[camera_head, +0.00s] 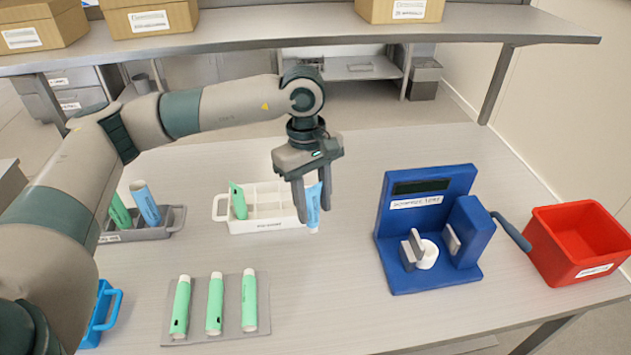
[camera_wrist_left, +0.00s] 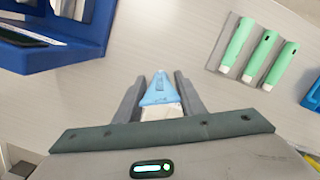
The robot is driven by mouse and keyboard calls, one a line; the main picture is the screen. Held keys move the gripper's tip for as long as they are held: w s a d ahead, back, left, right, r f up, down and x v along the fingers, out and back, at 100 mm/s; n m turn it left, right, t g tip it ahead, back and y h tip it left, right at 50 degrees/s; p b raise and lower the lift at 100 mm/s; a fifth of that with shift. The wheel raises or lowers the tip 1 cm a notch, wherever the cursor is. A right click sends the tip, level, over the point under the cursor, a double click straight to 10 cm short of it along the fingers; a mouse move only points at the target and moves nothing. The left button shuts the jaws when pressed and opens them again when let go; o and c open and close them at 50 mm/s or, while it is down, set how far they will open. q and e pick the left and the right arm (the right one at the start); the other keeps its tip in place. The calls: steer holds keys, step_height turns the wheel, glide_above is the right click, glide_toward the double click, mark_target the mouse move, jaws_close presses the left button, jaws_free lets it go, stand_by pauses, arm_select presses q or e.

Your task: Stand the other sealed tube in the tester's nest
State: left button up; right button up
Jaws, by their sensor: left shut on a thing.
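My left gripper (camera_head: 314,208) is shut on a light-blue tube (camera_head: 314,212), held about upright at the right end of the white rack in the head view. The tube also shows between the fingers in the left wrist view (camera_wrist_left: 158,92). The blue tester (camera_head: 405,215) stands to the right of the gripper, with a round white nest (camera_head: 428,255) between two grey jaws. The nest looks empty. The white rack (camera_head: 222,211) has several compartments, and a green tube (camera_head: 239,203) leans in its left part. My right gripper is not in view.
Three green tubes (camera_head: 215,303) lie on a grey mat (camera_head: 233,277) in front. A grey rack (camera_head: 172,228) at left holds a green and a blue tube. A red bin (camera_head: 575,248) stands right of the tester, whose grey-blue lever (camera_head: 512,232) sticks out rightward. Table between rack and tester is clear.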

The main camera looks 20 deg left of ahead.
arm_select(q)
steer(key=s+d+f+m+y, duration=0.1)
steer(key=s+f+m, duration=0.1)
steer(key=s+m, duration=0.6)
steer(key=m, duration=0.4)
steer(key=shift+s+f+g, duration=0.25)
steer(key=shift+f+g, duration=0.05)
steer(key=shift+f, duration=0.05)
